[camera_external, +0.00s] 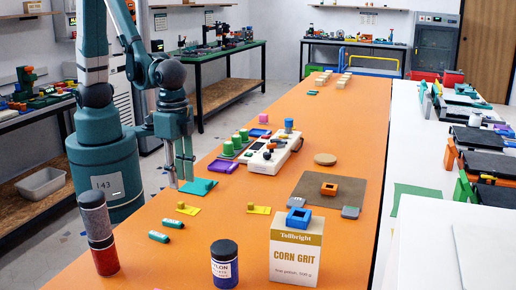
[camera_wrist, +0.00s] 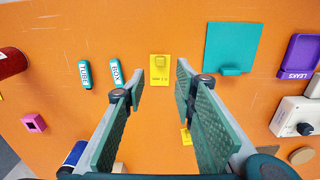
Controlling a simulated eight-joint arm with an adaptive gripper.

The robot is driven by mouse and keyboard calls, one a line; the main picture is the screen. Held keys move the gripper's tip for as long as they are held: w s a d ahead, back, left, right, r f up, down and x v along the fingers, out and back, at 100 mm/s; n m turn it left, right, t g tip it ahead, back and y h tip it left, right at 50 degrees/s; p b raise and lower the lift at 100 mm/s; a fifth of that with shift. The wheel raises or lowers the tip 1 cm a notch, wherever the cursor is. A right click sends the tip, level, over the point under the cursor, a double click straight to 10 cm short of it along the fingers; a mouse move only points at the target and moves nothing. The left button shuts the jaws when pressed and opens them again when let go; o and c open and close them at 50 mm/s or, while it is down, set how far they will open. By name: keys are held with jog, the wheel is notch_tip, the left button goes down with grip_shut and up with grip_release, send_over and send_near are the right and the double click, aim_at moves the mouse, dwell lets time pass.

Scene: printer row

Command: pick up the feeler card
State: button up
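Two small yellow cards, each with a raised yellow block, lie flat on the orange table. One card (camera_external: 182,210) lies near the table's left side; I take it to be the card (camera_wrist: 160,76) that shows ahead of and between my fingertips in the wrist view. The other card (camera_external: 258,210) lies farther right and shows partly behind a finger in the wrist view (camera_wrist: 186,137). I cannot read which is the feeler card. My gripper (camera_external: 181,182) is open and empty, pointing down near the table's left edge. The wrist view also shows its spread fingers (camera_wrist: 160,84).
A teal plate (camera_external: 199,188) lies close to my gripper. Two small green labelled pieces (camera_external: 173,223) lie near the yellow card. A red and grey cylinder (camera_external: 98,235), a dark jar (camera_external: 224,265) and a corn grit box (camera_external: 297,252) stand in front.

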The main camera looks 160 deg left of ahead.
aim_at(181, 202)
jog(key=shift+f, duration=0.1)
jog(key=shift+f, duration=1.2)
jog(key=shift+b, duration=0.3)
jog(key=shift+s+f+b, duration=0.1)
jog(key=shift+f+b, duration=0.55)
jog(key=shift+f, duration=1.95)
jog(key=c, duration=0.8)
